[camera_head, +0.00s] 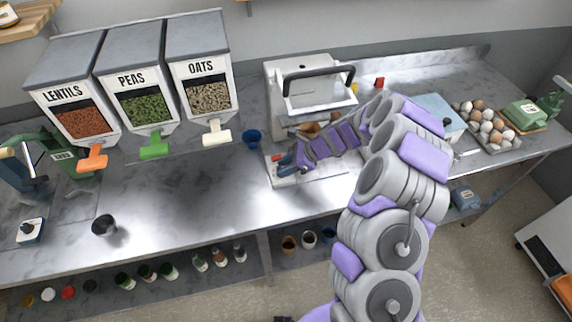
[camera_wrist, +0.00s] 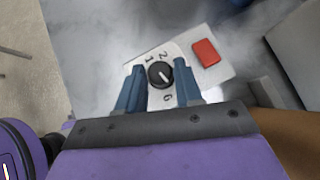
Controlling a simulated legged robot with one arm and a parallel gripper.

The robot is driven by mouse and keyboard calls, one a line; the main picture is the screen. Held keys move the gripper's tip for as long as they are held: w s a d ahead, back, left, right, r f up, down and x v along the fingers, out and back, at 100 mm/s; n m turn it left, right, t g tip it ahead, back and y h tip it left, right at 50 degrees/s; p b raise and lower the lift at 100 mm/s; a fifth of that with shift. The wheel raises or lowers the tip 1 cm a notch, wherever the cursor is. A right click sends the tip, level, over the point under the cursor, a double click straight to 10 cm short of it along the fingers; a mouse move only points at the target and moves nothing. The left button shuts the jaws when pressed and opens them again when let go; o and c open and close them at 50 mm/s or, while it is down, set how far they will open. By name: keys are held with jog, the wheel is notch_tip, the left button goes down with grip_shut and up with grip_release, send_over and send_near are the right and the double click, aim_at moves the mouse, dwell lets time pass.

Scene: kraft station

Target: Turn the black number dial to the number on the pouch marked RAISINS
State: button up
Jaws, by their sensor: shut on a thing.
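The black number dial (camera_wrist: 160,75) sits on a white plate (camera_wrist: 186,47) with printed numbers; I can read 1, 2 and what looks like 6. A short white mark shows on the dial, slanting toward the lower right; which number it points at is unclear. My gripper (camera_wrist: 160,86) has its two blue fingers on either side of the dial, shut on it. In the head view my gripper (camera_head: 288,163) is over the white plate (camera_head: 290,180), and the dial is hidden. I cannot make out a pouch marked RAISINS in either view.
A red block or button (camera_wrist: 205,53) is on the plate beside the dial. A white machine (camera_head: 288,100) with a black handle stands behind. Dispensers for lentils, peas and oats (camera_head: 208,95) are at left, a blue cup (camera_head: 252,137) nearby. An egg tray (camera_head: 488,130) is at right.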

jog(key=shift+r, duration=0.1)
jog(key=o, duration=1)
jog(key=shift+a, duration=0.3)
jog(key=shift+w+d+r, duration=0.1)
jog(key=shift+d+r, duration=0.1)
jog(key=shift+d, duration=0.25)
jog(key=p+v, duration=0.1)
jog(key=v, duration=0.5)
jog(key=shift+d+r, duration=0.15)
jog(key=shift+r, duration=0.05)
